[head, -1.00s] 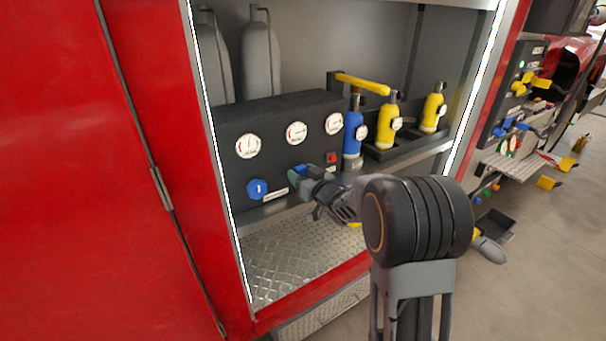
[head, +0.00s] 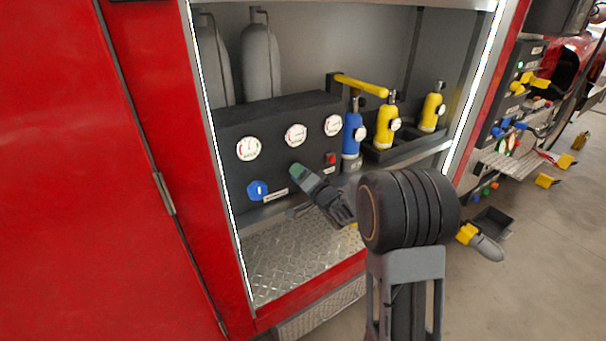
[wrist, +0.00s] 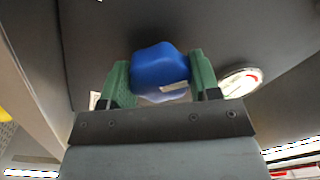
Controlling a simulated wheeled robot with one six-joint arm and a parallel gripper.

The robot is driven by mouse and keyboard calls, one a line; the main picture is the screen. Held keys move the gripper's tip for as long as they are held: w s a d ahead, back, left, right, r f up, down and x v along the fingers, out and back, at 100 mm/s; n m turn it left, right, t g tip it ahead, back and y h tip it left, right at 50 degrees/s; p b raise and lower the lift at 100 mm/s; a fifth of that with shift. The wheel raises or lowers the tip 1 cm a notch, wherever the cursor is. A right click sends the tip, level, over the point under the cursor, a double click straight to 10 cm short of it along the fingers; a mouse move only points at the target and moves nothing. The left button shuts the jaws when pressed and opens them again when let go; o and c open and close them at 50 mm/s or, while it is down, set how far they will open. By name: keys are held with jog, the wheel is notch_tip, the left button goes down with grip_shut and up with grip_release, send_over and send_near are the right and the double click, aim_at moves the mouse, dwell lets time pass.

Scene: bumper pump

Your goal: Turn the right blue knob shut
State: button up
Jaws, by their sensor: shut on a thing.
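The right blue knob (wrist: 160,70) shows in the wrist view, between the two green fingertips of my gripper (wrist: 161,80). My gripper is shut on it, one finger on each side. A white mark shows on the knob's lower right. In the head view my gripper (head: 298,172) is at the black panel's front, and its body hides the right knob there. The left blue knob (head: 258,190), with a white mark, sits on the black panel (head: 232,170) to the left of my gripper.
Round gauges (head: 296,135) line the panel above the knobs. A red button (head: 331,159) is to the right of my gripper. A blue cylinder (head: 352,135) and yellow cylinders (head: 387,125) stand at the right. The red door (head: 90,180) is at the left.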

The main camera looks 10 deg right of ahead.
jog(key=m+p, duration=0.1)
jog(key=m, duration=0.4)
jog(key=shift+r+h, duration=0.1)
jog(key=shift+h, duration=0.2)
jog(key=m, duration=0.4)
jog(key=shift+p, duration=0.35)
jog(key=shift+m, duration=0.4)
jog(key=o, duration=0.9)
jog(key=v, duration=0.4)
jog(key=b+v, duration=0.1)
jog(key=v, duration=0.4)
jog(key=b+v, duration=0.1)
jog(key=v, duration=0.3)
jog(key=shift+s+f, duration=0.3)
jog(key=shift+s, duration=0.15)
